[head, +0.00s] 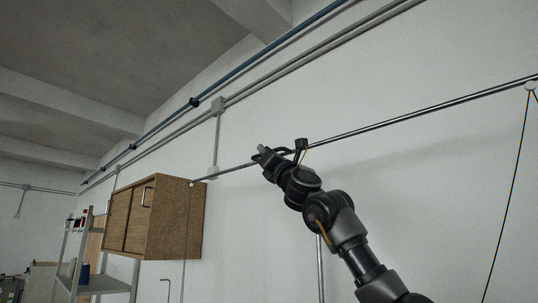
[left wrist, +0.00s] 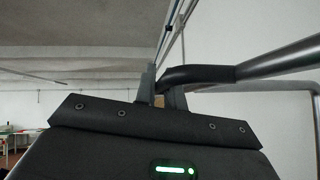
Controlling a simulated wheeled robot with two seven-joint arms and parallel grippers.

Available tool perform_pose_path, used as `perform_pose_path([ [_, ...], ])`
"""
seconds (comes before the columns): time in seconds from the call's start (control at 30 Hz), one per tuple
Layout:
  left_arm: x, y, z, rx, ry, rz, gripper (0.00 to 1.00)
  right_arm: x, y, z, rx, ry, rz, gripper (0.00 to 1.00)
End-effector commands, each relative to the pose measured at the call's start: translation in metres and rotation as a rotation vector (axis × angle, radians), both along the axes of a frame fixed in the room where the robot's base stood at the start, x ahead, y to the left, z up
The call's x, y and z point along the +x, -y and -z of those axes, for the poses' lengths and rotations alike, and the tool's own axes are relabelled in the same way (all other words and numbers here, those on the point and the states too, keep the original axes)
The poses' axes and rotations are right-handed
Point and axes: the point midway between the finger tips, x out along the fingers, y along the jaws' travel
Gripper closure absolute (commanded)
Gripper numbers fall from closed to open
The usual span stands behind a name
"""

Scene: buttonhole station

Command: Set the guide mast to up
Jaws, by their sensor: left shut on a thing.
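The guide mast shows in the head view as a thin grey upright (head: 321,268), partly behind my arm, and a long slanting bar (head: 420,112) across the wall. A black block (head: 301,144) sits on the bar beside my left gripper (head: 264,152). In the left wrist view, my left gripper's fingers (left wrist: 162,90) are shut on a black sleeve (left wrist: 205,74) at the end of a grey tube (left wrist: 285,58). Exactly how the sleeve joins the mast is hidden in the head view. My right gripper is not in view.
A wooden wall cabinet (head: 175,222) hangs left of the gripper. A grey shelf rack (head: 105,284) stands at the far left. Thin threads hang from the bar, one at the right (head: 507,200). Pipes (head: 290,62) run along the upper wall.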

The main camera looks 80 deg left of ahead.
Motion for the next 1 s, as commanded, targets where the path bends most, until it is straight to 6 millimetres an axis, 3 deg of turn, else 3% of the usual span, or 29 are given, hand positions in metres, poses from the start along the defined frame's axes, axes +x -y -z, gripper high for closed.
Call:
perform_pose_path([
  [0.17,0.003,0.003,-0.005,0.01,-0.01,0.001,1.0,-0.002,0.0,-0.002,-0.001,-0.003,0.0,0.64],
  [0.2,0.003,0.003,-0.006,0.011,-0.011,0.002,0.85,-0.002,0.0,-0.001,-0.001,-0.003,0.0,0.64],
  [0.23,0.003,0.003,-0.006,0.011,-0.011,0.002,0.81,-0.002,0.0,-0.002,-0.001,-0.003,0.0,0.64],
  [0.57,0.004,0.004,0.0,0.006,-0.007,0.002,0.8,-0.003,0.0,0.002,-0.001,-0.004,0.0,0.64],
  [1.0,0.025,0.055,0.057,0.009,-0.007,0.004,0.8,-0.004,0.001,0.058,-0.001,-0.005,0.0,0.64],
])
